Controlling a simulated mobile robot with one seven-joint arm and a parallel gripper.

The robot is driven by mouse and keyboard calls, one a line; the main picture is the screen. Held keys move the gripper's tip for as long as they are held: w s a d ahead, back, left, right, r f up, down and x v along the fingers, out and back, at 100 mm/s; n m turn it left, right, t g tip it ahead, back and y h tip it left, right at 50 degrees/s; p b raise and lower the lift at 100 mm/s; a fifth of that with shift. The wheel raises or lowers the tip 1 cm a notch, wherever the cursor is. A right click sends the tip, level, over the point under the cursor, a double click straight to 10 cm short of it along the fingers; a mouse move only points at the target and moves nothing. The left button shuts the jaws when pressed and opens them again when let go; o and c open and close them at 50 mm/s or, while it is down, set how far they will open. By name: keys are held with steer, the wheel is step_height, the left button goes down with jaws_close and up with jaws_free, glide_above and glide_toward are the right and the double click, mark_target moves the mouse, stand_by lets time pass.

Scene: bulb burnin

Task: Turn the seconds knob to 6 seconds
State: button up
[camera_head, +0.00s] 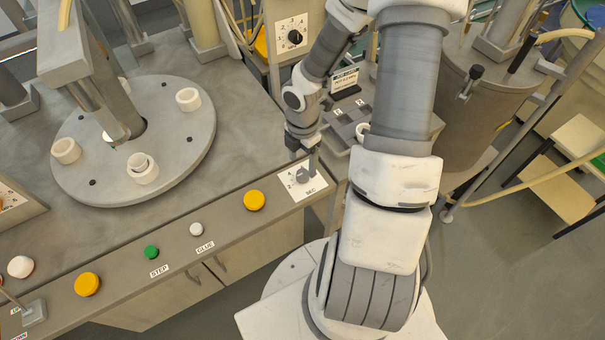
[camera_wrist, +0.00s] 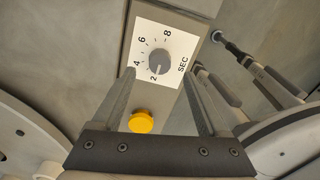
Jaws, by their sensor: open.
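The seconds knob (camera_head: 303,176) is a round grey dial on a white plate (camera_head: 292,190) marked SEC, at the right end of the grey control ledge. In the wrist view the knob (camera_wrist: 161,62) sits on its plate (camera_wrist: 190,33) with the numbers 2, 4, 6 and 8 around it. A light pointer mark on the knob appears to face the 2. My gripper (camera_wrist: 160,74) is open and empty, with one finger to each side of the knob in the picture. In the head view my gripper (camera_head: 306,156) is close above the knob; contact cannot be told.
A yellow button (camera_head: 254,200) is beside the plate, and it also shows in the wrist view (camera_wrist: 141,122). White (camera_head: 196,229) and green (camera_head: 151,252) buttons are farther left. A round turntable (camera_head: 190,150) with white rings stands behind. Another dial (camera_head: 294,37) is on an upright panel.

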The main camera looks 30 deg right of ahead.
mark_target(302, 173)
step_height(302, 173, down, 5)
steer(key=shift+r+b, duration=0.1)
steer(key=shift+b, duration=0.5)
jaws_close()
